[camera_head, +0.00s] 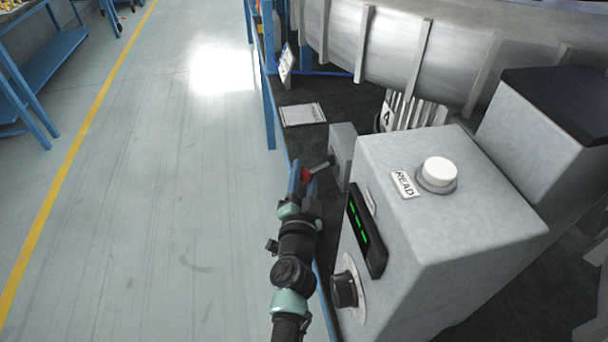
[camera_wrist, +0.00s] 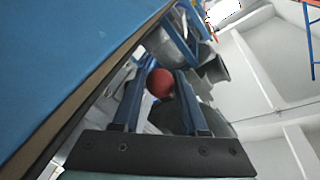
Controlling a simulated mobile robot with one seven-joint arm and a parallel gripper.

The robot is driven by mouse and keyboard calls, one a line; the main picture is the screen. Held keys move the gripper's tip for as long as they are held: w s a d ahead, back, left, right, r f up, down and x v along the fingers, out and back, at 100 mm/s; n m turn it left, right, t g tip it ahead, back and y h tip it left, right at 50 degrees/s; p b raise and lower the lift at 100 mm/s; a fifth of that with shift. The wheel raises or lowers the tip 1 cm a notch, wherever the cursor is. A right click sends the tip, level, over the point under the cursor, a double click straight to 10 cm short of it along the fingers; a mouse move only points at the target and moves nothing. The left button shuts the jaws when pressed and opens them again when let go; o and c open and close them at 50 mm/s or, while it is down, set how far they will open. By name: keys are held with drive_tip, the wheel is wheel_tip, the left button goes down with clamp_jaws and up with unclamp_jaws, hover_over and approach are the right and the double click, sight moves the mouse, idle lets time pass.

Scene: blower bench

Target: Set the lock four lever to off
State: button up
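The lever's red ball knob (camera_head: 305,175) sits on a grey rod (camera_head: 321,166) that comes out of the left side of a small grey box (camera_head: 343,150). A plate marked 4 (camera_head: 386,116) stands behind the box. My gripper (camera_head: 302,178) is at the knob, at the bench's left edge. In the wrist view the red knob (camera_wrist: 160,83) shows between the two blue fingers of my gripper (camera_wrist: 161,85), near their tips. The fingers are apart, with a narrow gap beside the knob. I cannot read any off marking on the lever.
A large grey box with a white button (camera_head: 438,171), a READ label (camera_head: 405,184), a green display (camera_head: 366,230) and a black dial (camera_head: 344,290) stands close right of my arm. A metal duct (camera_head: 400,45) runs behind. The floor (camera_head: 160,200) at left is clear.

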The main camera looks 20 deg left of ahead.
clamp_jaws()
idle(0.9)
